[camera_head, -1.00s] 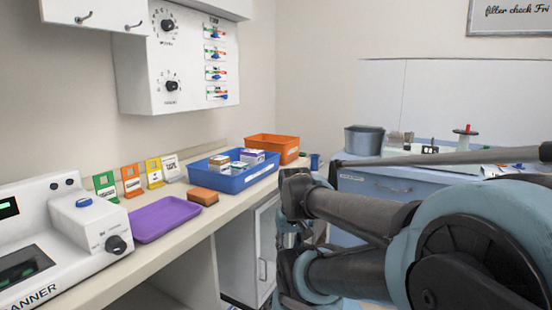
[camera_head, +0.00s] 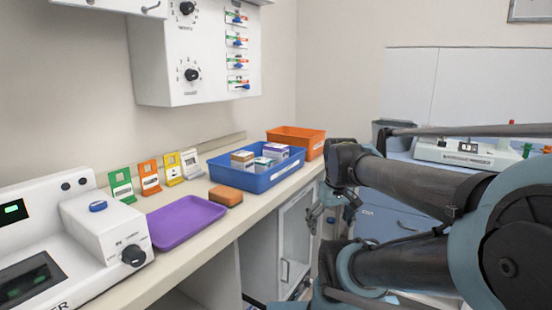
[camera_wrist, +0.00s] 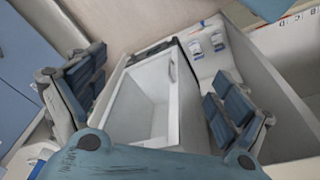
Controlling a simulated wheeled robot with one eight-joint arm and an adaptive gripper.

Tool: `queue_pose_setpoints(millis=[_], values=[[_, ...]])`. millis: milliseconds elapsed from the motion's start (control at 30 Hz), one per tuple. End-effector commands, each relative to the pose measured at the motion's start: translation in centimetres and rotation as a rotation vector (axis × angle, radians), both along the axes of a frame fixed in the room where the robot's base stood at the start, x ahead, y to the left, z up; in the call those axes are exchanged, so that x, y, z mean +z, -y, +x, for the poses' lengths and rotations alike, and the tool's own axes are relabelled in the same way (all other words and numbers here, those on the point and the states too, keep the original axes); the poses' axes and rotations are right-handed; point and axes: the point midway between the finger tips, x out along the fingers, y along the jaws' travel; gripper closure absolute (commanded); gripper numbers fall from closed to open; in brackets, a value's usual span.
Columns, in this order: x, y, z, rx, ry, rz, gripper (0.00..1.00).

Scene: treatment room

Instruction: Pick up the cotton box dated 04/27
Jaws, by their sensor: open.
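Small boxes stand in the blue tray (camera_head: 262,182) on the counter in the head view: a tan-and-white box (camera_head: 243,160), a purple-topped box (camera_head: 275,150) and a white-and-green box (camera_head: 263,164). Their dates are too small to read, so I cannot tell which is the cotton box dated 04/27. My gripper (camera_head: 331,214) is in front of the counter, to the right of the blue tray and lower than it. In the wrist view my gripper (camera_wrist: 160,98) is open and empty, its fingers wide apart, facing a white cabinet; no small box shows clearly between them.
An orange bin (camera_head: 297,138) stands behind the blue tray. A brown sponge-like block (camera_head: 225,196), a purple tray (camera_head: 186,221) and a white scanner (camera_head: 75,250) lie along the counter to the left. Coloured card stands (camera_head: 150,178) line the back. An open white cabinet (camera_head: 296,235) is below.

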Motion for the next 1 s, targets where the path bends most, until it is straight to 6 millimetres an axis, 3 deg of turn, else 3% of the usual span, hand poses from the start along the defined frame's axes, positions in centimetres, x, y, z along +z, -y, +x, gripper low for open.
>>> queue_pose_setpoints(millis=[33, 200, 500, 800, 1000], values=[[2.0, -0.3, 1.3, 0.079, -0.006, -0.011, 0.02], [8.2, -1.5, 5.8, 0.401, -0.028, -0.058, 0.02], [17.7, -4.4, 14.2, 0.968, -0.063, -0.125, 0.02], [25.2, -8.4, 22.8, 1.538, -0.084, -0.173, 0.02], [28.9, -11.5, 28.2, 1.908, -0.091, -0.191, 0.02]])
